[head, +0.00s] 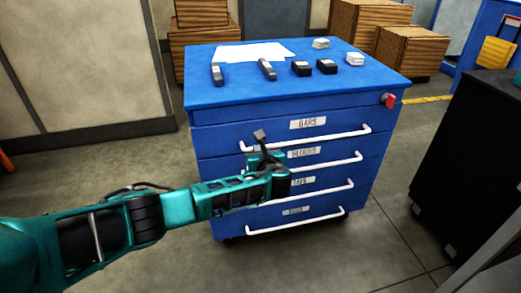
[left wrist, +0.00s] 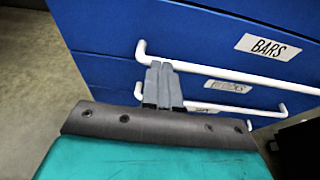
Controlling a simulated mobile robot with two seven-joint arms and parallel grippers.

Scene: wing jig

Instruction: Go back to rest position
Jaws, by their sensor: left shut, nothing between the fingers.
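My left gripper (head: 260,136) is shut and empty in front of the blue drawer cabinet (head: 230,141). In the left wrist view its fingers (left wrist: 163,86) are together, overlapping the white handle of the BARS drawer (left wrist: 230,73) in the picture. I cannot tell whether they touch the handle. The drawers appear closed. The left arm reaches in from the left across the lower drawers. My right gripper is in neither view.
On the cabinet top lie a white paper sheet (head: 250,53), two dark tools (head: 267,69), two black boxes (head: 301,68) and white stacks (head: 355,59). Wooden crates (head: 411,50) stand behind. A black cabinet (head: 470,150) stands at right. Floor at left is clear.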

